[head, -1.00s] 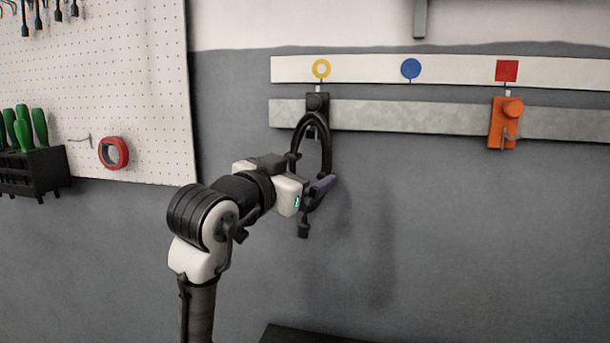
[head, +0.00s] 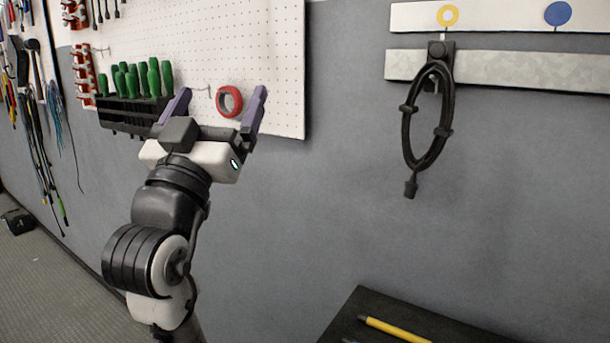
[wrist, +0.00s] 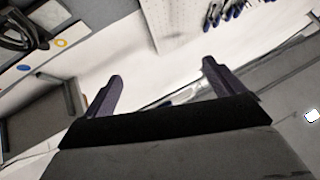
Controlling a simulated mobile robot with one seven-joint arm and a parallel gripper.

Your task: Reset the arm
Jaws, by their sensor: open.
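My gripper (head: 218,108) is raised in front of the pegboard in the head view. Its two purple fingers are spread wide, with nothing between them. The fingers also show in the wrist view (wrist: 160,85), apart and empty. A black coiled cable (head: 407,135) hangs on a dark hook under the yellow ring mark (head: 448,15), to the right of my gripper and well clear of it. The cable also shows at the upper left of the wrist view (wrist: 22,32).
The white pegboard (head: 285,60) holds a rack of green screwdrivers (head: 140,80) and a red tape roll (head: 229,101), behind my gripper. A blue dot mark (head: 557,14) is on the upper rail. A dark surface with a yellow pen-like item (head: 395,329) is at the bottom. The grey wall between is clear.

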